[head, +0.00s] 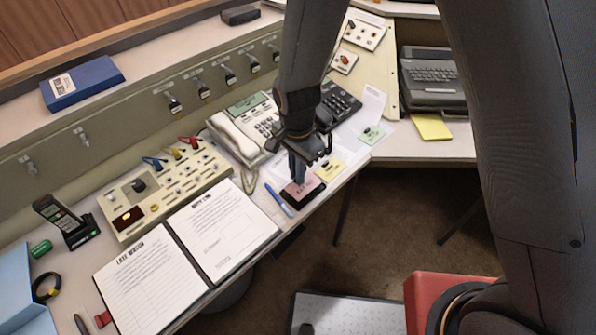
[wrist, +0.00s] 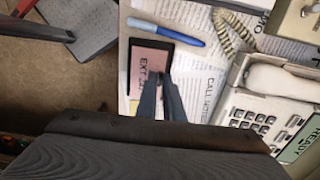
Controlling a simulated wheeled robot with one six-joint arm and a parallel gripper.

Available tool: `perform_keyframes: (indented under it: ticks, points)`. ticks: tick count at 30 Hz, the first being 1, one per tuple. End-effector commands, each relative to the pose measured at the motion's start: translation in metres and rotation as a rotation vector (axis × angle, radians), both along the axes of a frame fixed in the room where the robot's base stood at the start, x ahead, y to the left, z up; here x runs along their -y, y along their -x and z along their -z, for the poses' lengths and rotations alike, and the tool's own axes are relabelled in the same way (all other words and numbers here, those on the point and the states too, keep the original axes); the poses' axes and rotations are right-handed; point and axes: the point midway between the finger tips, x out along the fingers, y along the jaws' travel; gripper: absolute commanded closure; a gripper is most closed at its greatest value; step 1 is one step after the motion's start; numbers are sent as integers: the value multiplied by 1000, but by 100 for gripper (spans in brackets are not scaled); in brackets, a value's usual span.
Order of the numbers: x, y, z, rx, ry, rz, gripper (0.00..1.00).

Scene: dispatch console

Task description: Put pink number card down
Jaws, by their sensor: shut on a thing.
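The pink number card (head: 294,189) lies at or just above a black holder (head: 312,196) near the front edge of the console desk. In the wrist view the pink card (wrist: 147,60) shows printed letters starting with "EXT", and the black holder (wrist: 176,36) frames it. My gripper (head: 297,180) points down over the card. In the wrist view its fingers (wrist: 160,82) are close together on the card's near part and hide some of its print. I cannot tell whether the card touches the holder's floor.
A blue pen (head: 278,200) lies just left of the holder. A yellow card (head: 330,169) and a green card (head: 371,134) lie to the right on paper sheets. A white telephone (head: 246,131) stands behind, and an open binder (head: 215,228) lies to the left.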

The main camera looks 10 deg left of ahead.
Motion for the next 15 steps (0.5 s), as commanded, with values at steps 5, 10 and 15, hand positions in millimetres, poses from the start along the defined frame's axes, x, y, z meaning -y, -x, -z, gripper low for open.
perform_keyframes:
  ticks: [5,10,15]
  points:
    - [0,0,3,1,-1,0,100]
    - [0,0,3,1,-1,0,100]
    - [0,0,8,0,0,0,100]
